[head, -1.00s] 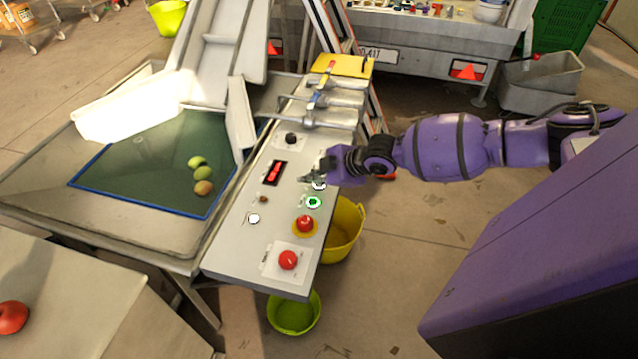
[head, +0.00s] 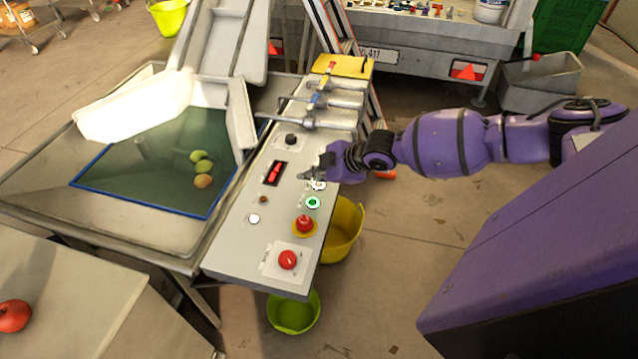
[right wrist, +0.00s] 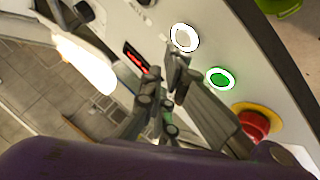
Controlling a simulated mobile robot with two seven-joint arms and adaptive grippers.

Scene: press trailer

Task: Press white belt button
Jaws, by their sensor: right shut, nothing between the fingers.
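A white button with a bright ring (head: 318,185) sits on the sloped grey control panel (head: 235,250), just above a green-ringed button (head: 313,202). It also shows in the right wrist view (right wrist: 184,37), with the green button (right wrist: 219,78) below it. A second, smaller white button (head: 253,218) is on the panel's left side. My right gripper (head: 306,176) is shut and empty over the panel, close to the ringed white button. In the right wrist view its fingertips (right wrist: 178,64) overlap the button's lower edge; I cannot tell whether they touch. My left gripper is not in view.
A red mushroom button on yellow (head: 305,224) and another red button (head: 288,260) are lower on the panel. A red switch (head: 275,173) and a black knob (head: 291,139) are near the gripper. Metal handles (head: 325,102) stand at the panel's far end.

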